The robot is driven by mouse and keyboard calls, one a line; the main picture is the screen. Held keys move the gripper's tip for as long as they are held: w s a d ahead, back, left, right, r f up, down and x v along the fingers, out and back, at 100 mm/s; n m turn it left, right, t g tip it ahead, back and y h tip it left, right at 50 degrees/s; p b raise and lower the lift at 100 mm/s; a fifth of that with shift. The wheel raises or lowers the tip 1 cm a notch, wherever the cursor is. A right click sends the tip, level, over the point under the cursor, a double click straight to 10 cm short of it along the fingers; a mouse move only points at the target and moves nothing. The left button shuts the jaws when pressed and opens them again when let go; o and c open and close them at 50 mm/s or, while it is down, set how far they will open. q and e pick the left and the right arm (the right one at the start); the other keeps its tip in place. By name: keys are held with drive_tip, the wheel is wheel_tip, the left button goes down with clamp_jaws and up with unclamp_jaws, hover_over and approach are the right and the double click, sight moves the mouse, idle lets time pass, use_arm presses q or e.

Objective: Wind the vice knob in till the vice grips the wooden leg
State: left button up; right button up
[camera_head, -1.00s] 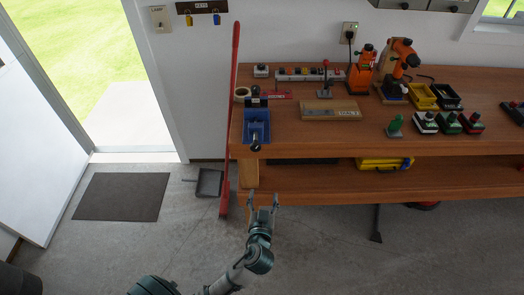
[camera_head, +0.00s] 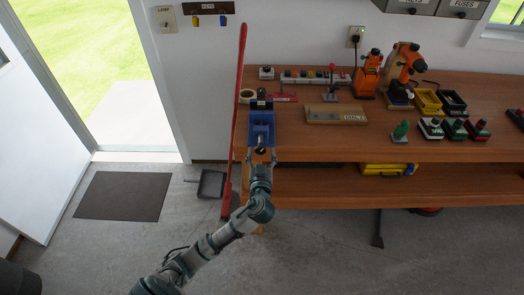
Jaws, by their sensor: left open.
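The blue vice (camera_head: 261,128) sits at the left front corner of the wooden bench. Its dark knob (camera_head: 260,150) is at the vice's front end, facing me. My left gripper (camera_head: 261,157) is open at the knob, with a fingertip to each side of it. I cannot tell whether the fingers touch the knob. I cannot make out a wooden leg between the vice jaws at this size. My right gripper is out of view.
The wooden bench (camera_head: 350,150) has a lower shelf with a yellow case (camera_head: 388,169). A red pole (camera_head: 236,120) leans at the bench's left end, near a dustpan (camera_head: 211,184). A wooden block (camera_head: 335,114) lies right of the vice. The floor in front is clear.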

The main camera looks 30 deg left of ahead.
use_arm(q)
drive_tip(key=shift+w+a+f, duration=0.15)
drive_tip(key=shift+w+a, duration=0.55)
drive_tip(key=shift+a, duration=0.25)
drive_tip(key=shift+d, duration=0.35)
drive_tip(key=shift+c, duration=0.9)
drive_tip(key=shift+d, duration=0.15)
drive_tip(key=c, duration=0.4)
drive_tip(key=shift+s+r, duration=0.1)
drive_tip(key=shift+r, duration=0.1)
drive_tip(key=c, duration=0.6)
drive_tip(key=shift+a, duration=0.2)
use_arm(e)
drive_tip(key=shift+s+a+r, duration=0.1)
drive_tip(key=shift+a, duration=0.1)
